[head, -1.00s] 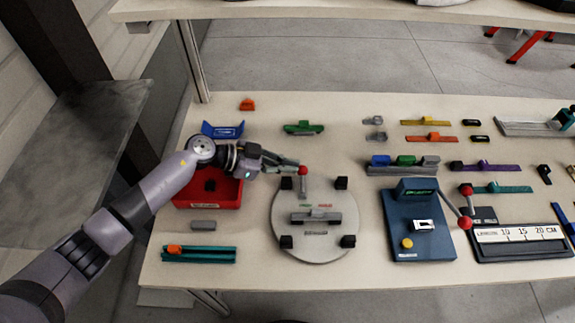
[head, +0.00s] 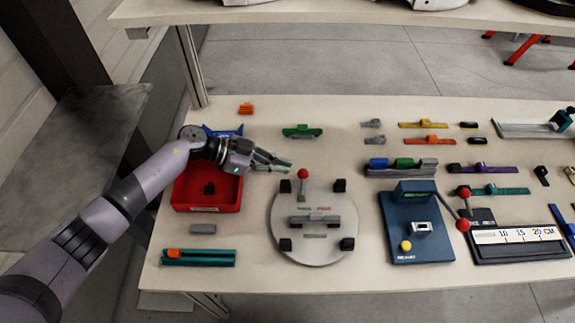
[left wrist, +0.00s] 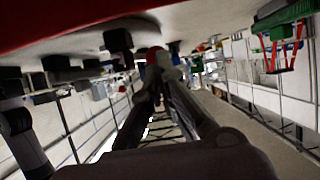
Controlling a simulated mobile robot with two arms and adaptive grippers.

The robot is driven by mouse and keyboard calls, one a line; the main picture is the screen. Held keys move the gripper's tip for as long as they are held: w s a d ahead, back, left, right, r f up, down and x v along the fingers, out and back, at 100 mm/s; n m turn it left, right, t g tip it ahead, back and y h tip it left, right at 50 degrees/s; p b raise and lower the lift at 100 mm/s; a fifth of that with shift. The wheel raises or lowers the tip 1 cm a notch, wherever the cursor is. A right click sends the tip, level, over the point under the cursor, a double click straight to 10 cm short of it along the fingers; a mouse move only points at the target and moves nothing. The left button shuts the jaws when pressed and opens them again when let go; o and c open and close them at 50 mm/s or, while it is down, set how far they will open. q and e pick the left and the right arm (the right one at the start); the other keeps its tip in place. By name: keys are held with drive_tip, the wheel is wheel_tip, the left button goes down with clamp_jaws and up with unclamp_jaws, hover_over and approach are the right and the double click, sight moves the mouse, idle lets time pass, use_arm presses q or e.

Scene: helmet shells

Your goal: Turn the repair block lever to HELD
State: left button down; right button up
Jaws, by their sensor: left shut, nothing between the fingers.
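The round grey plate (head: 283,228) carries a grey block and a lever (head: 303,174) with a red ball knob, which I take for the repair block lever. In the left wrist view the red knob (left wrist: 153,54) shows just beyond the fingertips. My right gripper is not in view.
Dark posts (head: 340,186) stand around the plate. A red bin (head: 207,208) lies under my left wrist. A shelf (head: 340,12) runs above the table's far side.

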use_arm(q)
drive_tip(key=shift+s+b+v, duration=0.15)
drive_tip(key=shift+b+v, duration=0.3)
drive_tip(key=shift+v, duration=2.4)
drive_tip(key=shift+s+b+v, duration=0.15)
drive_tip(key=shift+b+v, duration=0.3)
drive_tip(key=shift+v, duration=2.45)
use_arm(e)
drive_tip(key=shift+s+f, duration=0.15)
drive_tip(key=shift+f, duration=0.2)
use_arm(q)
drive_tip(key=shift+r, duration=0.1)
